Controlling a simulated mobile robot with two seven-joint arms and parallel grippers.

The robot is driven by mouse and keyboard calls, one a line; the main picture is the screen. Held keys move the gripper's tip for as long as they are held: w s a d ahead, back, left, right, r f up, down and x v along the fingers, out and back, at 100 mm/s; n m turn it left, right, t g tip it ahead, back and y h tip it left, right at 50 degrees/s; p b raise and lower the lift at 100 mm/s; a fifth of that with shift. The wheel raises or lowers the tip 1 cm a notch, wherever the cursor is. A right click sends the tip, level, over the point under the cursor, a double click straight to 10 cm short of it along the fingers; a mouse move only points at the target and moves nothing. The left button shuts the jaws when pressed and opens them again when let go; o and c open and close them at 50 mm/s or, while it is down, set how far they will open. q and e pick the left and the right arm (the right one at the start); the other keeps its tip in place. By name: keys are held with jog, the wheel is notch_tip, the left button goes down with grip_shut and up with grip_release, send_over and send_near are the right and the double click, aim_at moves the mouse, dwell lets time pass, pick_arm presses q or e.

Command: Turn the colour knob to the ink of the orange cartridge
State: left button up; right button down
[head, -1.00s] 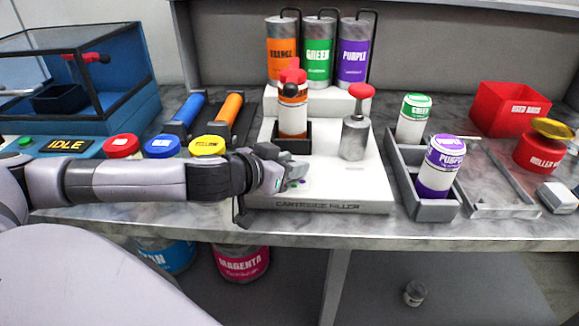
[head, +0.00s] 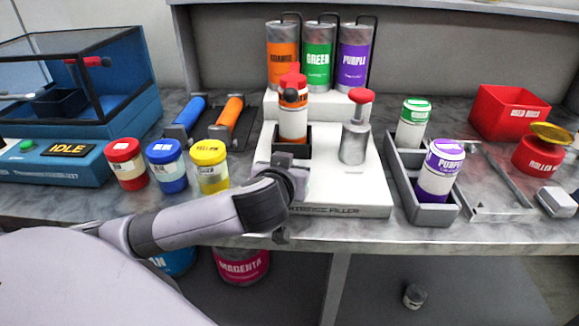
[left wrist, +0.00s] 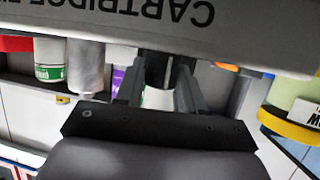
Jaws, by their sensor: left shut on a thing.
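The white cartridge filler (head: 350,200) stands mid-table. The orange-labelled cartridge (head: 293,122) stands upright in its dark holder, under a red-topped part. My left gripper (head: 285,165) is at the filler's front left and hides the colour knob and its marks in the head view. In the left wrist view, the gripper's fingers (left wrist: 160,80) are closed around a dark piece (left wrist: 168,68), which looks like the colour knob. Which colour it points to cannot be seen. My right gripper is not in view.
Red (head: 126,165), blue (head: 167,166) and yellow (head: 210,167) jars stand left of the filler. A grey tray (head: 440,213) with green-labelled and purple cartridges is to the right. Orange, green and purple tanks (head: 318,55) stand behind. A red bin (head: 508,112) is farther right.

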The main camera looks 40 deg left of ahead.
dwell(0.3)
pick_arm(q)
jog(key=o, duration=0.9)
jog(key=shift+a, duration=0.1)
jog(key=shift+o, duration=0.2)
jog(key=shift+v, duration=3.6)
